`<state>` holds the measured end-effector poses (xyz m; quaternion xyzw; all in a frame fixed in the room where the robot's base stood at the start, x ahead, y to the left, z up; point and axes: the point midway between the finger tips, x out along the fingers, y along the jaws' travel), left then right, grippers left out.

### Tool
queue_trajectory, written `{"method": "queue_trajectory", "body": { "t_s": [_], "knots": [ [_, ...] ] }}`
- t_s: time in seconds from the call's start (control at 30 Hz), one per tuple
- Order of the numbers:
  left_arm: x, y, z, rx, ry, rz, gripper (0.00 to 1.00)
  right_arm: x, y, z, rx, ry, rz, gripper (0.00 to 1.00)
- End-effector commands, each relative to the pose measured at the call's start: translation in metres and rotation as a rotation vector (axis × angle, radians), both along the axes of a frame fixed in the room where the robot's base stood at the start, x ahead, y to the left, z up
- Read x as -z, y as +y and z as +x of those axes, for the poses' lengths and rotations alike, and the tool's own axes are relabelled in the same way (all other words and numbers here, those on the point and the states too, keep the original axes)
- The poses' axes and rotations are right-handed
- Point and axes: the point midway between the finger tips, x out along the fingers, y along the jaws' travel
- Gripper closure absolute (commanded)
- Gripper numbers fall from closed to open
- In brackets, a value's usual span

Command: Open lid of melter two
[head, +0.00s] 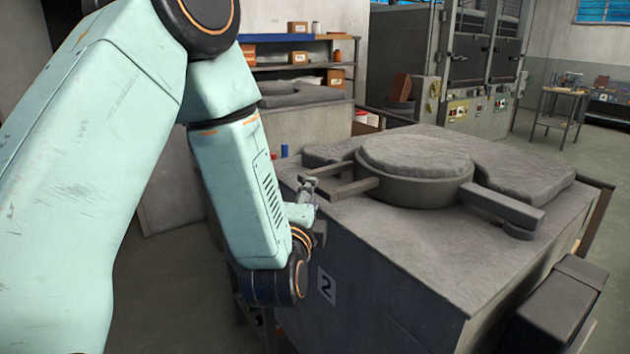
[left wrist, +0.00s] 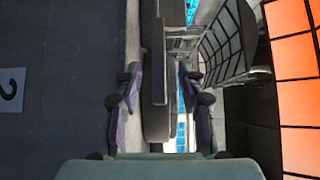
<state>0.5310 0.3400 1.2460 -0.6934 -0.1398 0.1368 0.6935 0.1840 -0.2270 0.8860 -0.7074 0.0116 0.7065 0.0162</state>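Melter two (head: 400,290) is a grey box marked with a "2" plate (head: 327,285). Its round grey lid (head: 415,160) lies flat and closed on top. A bar handle (head: 345,189) sticks out from the lid toward my left arm. My left gripper (head: 310,188) is at the outer end of this handle. In the left wrist view, my left gripper (left wrist: 163,103) has its fingers apart, one on each side of a dark grey bar (left wrist: 154,60), with narrow gaps visible. Whether the fingertips touch it is hard to tell. My right gripper is not in view.
A hinge arm (head: 505,208) extends from the lid's right side. Another grey unit (head: 300,95) and shelves (head: 300,58) stand behind. A dark box (head: 565,305) is at the right front. Orange panels (left wrist: 295,70) show in the left wrist view.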

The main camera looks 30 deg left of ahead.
Motion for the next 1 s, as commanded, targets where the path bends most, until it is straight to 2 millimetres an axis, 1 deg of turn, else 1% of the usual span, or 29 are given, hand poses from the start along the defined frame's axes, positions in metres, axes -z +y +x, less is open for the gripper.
{"method": "queue_trajectory", "body": {
  "t_s": [0.1,0.3,0.5,0.73,0.77,1.0],
  "knots": [
    [-0.001,0.007,0.018,-0.002,-0.001,-0.002,0.60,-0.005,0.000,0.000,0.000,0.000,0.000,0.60],
    [0.000,0.017,0.042,0.000,0.001,-0.001,0.60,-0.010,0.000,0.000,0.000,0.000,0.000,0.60],
    [0.001,0.021,0.051,0.000,0.001,-0.002,0.60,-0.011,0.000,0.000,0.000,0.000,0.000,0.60],
    [0.001,0.021,0.052,0.001,0.002,-0.002,0.60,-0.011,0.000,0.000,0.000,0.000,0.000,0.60],
    [0.001,0.021,0.052,0.001,0.002,-0.002,0.61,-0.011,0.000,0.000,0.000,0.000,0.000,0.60],
    [0.001,0.021,0.052,0.001,0.002,-0.002,0.82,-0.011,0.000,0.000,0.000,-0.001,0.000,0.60]
  ]
}}
